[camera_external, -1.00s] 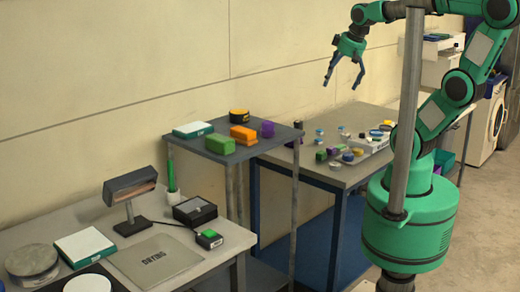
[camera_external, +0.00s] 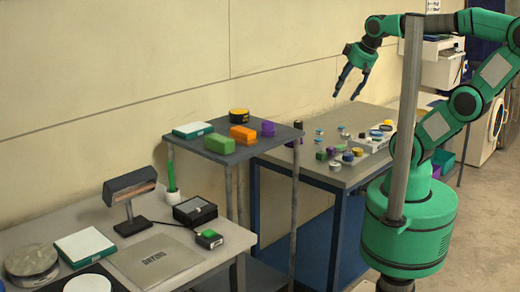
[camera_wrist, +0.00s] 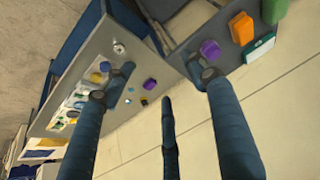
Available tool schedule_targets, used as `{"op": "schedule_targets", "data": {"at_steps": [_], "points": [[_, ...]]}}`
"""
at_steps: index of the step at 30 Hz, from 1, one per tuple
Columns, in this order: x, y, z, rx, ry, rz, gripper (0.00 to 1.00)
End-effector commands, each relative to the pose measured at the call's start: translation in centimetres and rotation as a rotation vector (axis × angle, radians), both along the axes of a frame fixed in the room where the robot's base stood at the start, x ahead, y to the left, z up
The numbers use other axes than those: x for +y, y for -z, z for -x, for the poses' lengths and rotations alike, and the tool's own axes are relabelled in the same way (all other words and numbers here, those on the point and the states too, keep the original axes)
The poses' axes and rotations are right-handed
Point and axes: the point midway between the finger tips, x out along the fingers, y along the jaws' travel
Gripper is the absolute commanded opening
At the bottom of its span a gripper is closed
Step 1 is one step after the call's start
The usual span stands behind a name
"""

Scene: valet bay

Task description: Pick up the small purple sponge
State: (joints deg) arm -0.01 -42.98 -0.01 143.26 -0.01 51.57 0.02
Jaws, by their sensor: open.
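A small purple block (camera_external: 268,129), which looks like the sponge, sits on the raised dark shelf (camera_external: 272,146) beside an orange block (camera_external: 243,134) and a green block (camera_external: 219,144). In the wrist view this purple block (camera_wrist: 210,49) shows close to the tip of the right finger, with the shelf below it. My gripper (camera_external: 345,97) is open and empty, in the air above the table to the right of the shelf, higher than the block. In the wrist view its fingers (camera_wrist: 160,68) are spread with nothing between them.
The right table (camera_external: 318,171) holds several small items, including another purple piece (camera_wrist: 149,84). A black and yellow roll (camera_external: 239,116) and a white-green box (camera_external: 193,130) share the shelf. The wall stands behind. A lamp (camera_external: 129,187) stands on the lower left table.

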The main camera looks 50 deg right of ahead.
Motion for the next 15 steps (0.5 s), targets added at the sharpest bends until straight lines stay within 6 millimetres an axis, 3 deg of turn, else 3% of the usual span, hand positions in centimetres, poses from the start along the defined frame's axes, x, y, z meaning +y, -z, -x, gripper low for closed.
{"op": "schedule_targets", "data": {"at_steps": [8,15], "points": [[-0.1,-0.1,-0.3,0.003,0.001,0.002,0.58],[-1.3,-0.2,-2.8,0.041,0.008,0.016,0.58]]}}
